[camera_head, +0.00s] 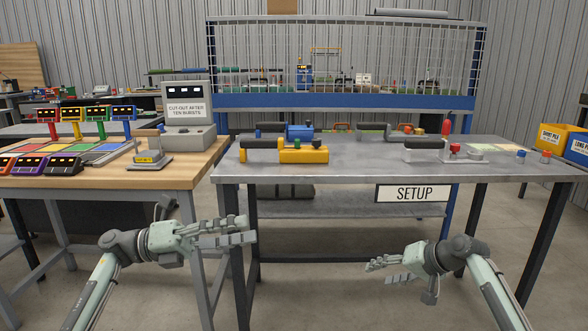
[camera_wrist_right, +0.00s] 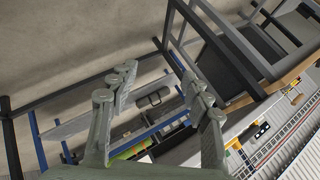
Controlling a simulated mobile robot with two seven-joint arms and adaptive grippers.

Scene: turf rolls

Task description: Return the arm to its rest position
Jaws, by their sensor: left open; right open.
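My left gripper (camera_head: 240,231) is open and empty in the head view. It is in front of the metal table's left front leg and below the tabletop. My right gripper (camera_head: 378,272) is open and empty in the head view, low in front of the metal table and pointing left. In the right wrist view, the fingers of my right gripper (camera_wrist_right: 160,92) stand apart with nothing between them. Neither gripper visibly touches anything.
The metal table (camera_head: 350,172) with the SETUP sign (camera_head: 413,194) stands ahead. The wooden table (camera_head: 180,176) is at left. A yellow device (camera_head: 303,155) and a blue device (camera_head: 299,132) sit on the metal table. Open floor lies below and between my arms.

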